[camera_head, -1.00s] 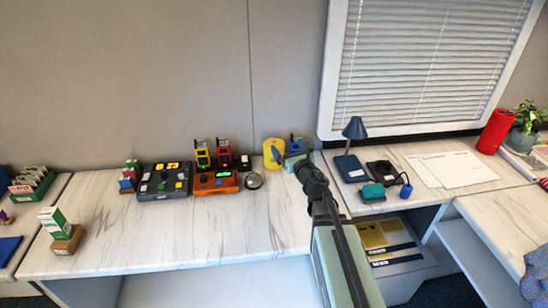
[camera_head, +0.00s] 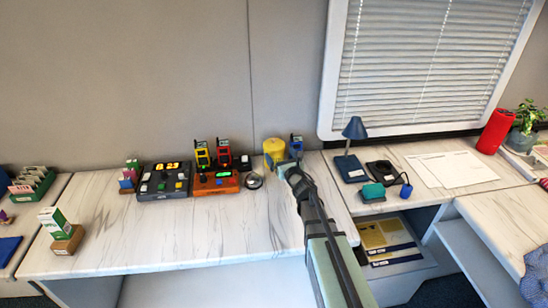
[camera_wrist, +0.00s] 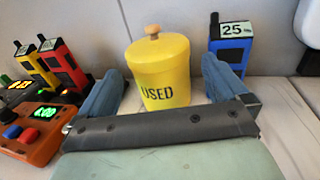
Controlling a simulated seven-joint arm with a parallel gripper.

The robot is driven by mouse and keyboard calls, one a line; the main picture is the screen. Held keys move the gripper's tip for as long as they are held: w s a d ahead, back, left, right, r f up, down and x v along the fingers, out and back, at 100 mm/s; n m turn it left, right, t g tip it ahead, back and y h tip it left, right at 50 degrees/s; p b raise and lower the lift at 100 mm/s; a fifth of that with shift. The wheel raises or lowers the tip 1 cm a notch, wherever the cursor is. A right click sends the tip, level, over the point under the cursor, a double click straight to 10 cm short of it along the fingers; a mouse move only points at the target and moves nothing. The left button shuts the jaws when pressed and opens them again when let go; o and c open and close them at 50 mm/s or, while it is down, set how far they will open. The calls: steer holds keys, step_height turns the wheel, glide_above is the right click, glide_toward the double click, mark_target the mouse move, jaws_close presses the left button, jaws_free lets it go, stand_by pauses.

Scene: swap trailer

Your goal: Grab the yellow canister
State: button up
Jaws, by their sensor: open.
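The yellow canister (camera_wrist: 160,75) stands upright on the desk, with a lid, a wooden knob and the word "USED" on its front. In the head view the canister (camera_head: 273,148) is at the back of the desk, near the wall, partly hidden by my arm. My gripper (camera_wrist: 165,90) is open in the wrist view, its two blue-grey fingers apart, one on each side of the canister's lower part. I cannot tell whether they touch it. In the head view my gripper (camera_head: 287,165) is just in front of the canister.
A blue radio (camera_wrist: 231,48) marked 25 stands close to the right finger. An orange device (camera_wrist: 35,135) with a green display, plus red (camera_wrist: 63,63) and yellow (camera_wrist: 34,66) radios, is to the left. A magnifier (camera_head: 254,181) lies left of my gripper.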

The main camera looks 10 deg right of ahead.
mark_target(274, 147)
steer(key=shift+f+x, duration=0.2)
steer(key=shift+x, duration=3.5)
steer(key=shift+a, duration=0.15)
steer(key=shift+c, duration=0.2)
steer(key=c, duration=0.7)
